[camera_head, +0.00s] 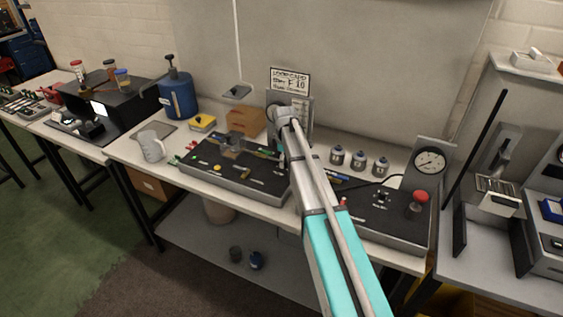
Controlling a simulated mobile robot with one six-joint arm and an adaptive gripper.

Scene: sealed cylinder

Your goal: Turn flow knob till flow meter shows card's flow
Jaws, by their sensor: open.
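The card (290,80) stands upright at the back of the bench; its large print looks like "F 10", the small print is too fine to read. Just below it, a pale upright panel with scale-like marks (303,106), perhaps the flow meter, is partly covered by my wrist; I cannot read it. My arm reaches in from the bottom right, and my gripper (282,158) is over the back right part of the black panel (215,167), largely hidden by my arm. It is open. I cannot make out the flow knob or any contact with it.
A round dial gauge (430,161) and a red knob (419,196) stand on the right panel. A blue canister (178,97), a cardboard box (246,121) and a clear jug (152,145) stand left.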

